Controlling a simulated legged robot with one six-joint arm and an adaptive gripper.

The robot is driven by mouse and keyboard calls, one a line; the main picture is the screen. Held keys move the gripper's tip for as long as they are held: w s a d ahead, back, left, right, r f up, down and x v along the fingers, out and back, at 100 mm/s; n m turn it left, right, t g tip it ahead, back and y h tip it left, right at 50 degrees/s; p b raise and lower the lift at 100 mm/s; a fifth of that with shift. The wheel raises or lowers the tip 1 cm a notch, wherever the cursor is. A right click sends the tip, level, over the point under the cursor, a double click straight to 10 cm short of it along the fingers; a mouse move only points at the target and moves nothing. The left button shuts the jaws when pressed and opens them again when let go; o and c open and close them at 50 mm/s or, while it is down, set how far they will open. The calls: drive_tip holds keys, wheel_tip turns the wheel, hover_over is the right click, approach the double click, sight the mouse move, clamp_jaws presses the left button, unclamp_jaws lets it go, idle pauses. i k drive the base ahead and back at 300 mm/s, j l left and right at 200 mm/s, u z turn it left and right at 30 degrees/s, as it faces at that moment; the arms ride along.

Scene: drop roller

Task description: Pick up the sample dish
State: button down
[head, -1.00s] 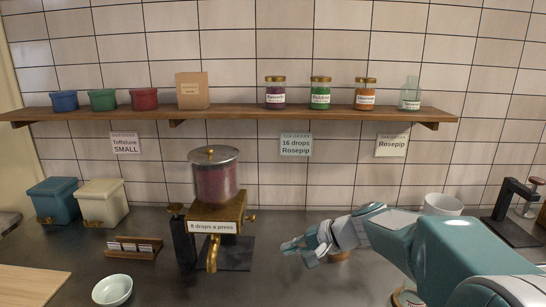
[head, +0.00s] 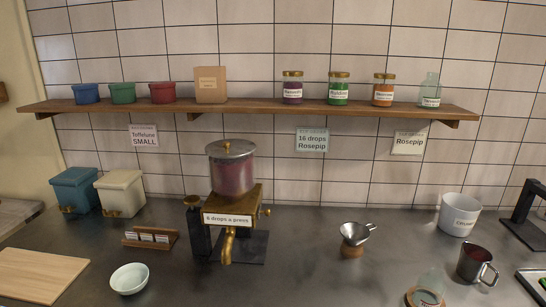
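A small pale, shallow round bowl (head: 129,278), the only dish-like thing I see, stands on the dark counter at the lower left. It looks empty and upright. It is in front of the small wooden rack and left of the dispenser's spout. My gripper and arm are not in view, so I cannot tell where the gripper is relative to the bowl or whether it is open.
A brass dispenser (head: 232,205) stands right of the bowl, a wooden rack (head: 150,238) behind it, and a cutting board (head: 40,275) to its left. A metal funnel cup (head: 354,238), dark mug (head: 477,264), white pot (head: 459,215) and clear glass (head: 429,288) stand at right.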

sight(131, 279)
drive_tip(key=u, duration=1.55)
drive_tip(key=j, duration=0.35)
drive_tip(key=i+j+z, duration=0.15)
drive_tip(key=j, duration=0.25)
drive_tip(key=i+j+z, duration=0.2)
drive_tip(key=j, duration=0.25)
drive_tip(key=j+z, duration=0.15)
drive_tip(key=j, duration=0.25)
drive_tip(key=i+j+z, duration=0.15)
drive_tip(key=j, duration=0.35)
drive_tip(key=i+j+z, duration=0.2)
drive_tip(key=i, duration=0.25)
drive_tip(key=i+j+z, duration=0.25)
drive_tip(key=i+j, duration=0.1)
drive_tip(key=i, duration=0.05)
